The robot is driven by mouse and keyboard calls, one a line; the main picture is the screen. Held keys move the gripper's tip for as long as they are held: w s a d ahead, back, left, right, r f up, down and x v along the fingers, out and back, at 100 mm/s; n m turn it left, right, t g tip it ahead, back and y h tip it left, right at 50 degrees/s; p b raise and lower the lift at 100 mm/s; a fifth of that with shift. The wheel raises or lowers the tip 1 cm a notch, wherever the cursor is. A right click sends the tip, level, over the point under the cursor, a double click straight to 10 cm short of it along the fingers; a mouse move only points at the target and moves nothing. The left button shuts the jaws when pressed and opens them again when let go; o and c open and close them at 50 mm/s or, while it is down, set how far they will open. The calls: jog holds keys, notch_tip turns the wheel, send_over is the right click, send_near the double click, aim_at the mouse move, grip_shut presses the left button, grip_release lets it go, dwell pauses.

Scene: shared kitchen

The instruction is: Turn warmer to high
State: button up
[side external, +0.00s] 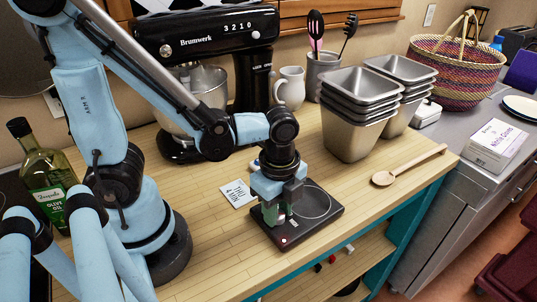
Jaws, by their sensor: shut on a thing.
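The warmer (325,213) is a flat black plate with a round ring marked on top. It sits on the wooden counter near the front edge. A small red light shows on its front face. My gripper (280,218) points down over the warmer's left front part, with its fingers low at the control area. The fingers are shut on what appears to be the warmer's knob, which they mostly hide. The knob's setting cannot be read.
Stacked metal pans (357,115) stand behind the warmer, and a wooden spoon (384,179) lies to its right. A note card (237,193) lies to its left. A black stand mixer (205,45) and white pitcher (290,90) stand behind. An olive oil bottle (42,165) is far left.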

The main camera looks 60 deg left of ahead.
jog(key=shift+m, duration=0.4)
jog(key=o, duration=1.1)
jog(key=shift+c, duration=0.2)
notch_tip(320, 180, up, 12)
dwell(0.4)
jog(key=w+a+n+t, duration=0.2)
jog(key=a+n+t, duration=0.1)
jog(key=n, duration=0.5)
jog(key=w+a+f+n+t, duration=0.1)
jog(key=a+n+t, duration=0.3)
jog(key=n, duration=0.4)
jog(key=shift+w+a+n, duration=0.2)
jog(key=shift+w+n, duration=0.2)
jog(key=shift+w, duration=0.35)
